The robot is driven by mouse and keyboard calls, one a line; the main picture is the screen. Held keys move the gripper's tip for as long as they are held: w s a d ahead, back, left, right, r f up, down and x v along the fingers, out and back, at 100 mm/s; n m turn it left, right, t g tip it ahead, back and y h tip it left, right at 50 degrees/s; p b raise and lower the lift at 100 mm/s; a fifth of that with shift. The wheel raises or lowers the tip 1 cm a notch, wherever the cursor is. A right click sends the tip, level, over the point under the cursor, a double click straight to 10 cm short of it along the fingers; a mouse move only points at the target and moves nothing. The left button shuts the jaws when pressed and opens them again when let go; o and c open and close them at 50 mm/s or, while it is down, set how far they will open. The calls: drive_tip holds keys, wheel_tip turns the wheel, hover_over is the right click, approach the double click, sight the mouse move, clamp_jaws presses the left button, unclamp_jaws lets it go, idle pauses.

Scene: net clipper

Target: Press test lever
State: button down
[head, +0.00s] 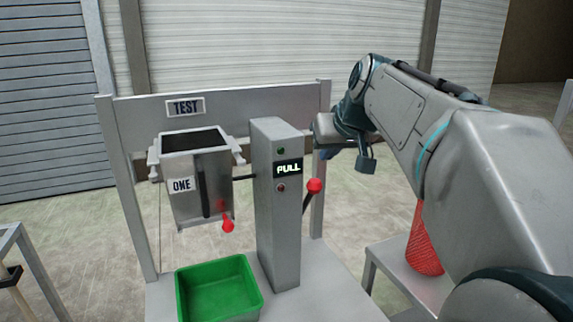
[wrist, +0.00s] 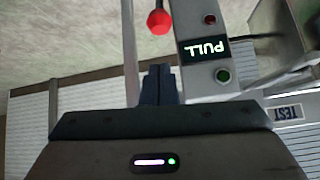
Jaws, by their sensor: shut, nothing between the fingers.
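A lever with a red ball knob (head: 314,186) stands on the right side of a grey post; its thin dark rod slants down behind the knob. The knob also shows in the wrist view (wrist: 159,22), above my fingertips and apart from them. My gripper (wrist: 160,72) is shut and empty. In the head view it is beside the upper right of the post, above the knob, its fingers mostly hidden. The post (head: 275,215) has a lit display (head: 288,169) that seems to read PULL, between a green light and a red light.
A metal hopper (head: 185,205) marked ONE, with a second red handle (head: 228,226), hangs left of the post under a TEST sign (head: 185,107). A green bin (head: 255,292) sits below. A red net bag (head: 424,245) is on the right-hand table, partly behind my arm.

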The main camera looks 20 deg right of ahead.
drive_tip(key=x, duration=0.9)
drive_tip(key=shift+w+f, duration=0.2)
drive_tip(key=shift+w, duration=0.1)
drive_tip(key=shift+f, duration=0.1)
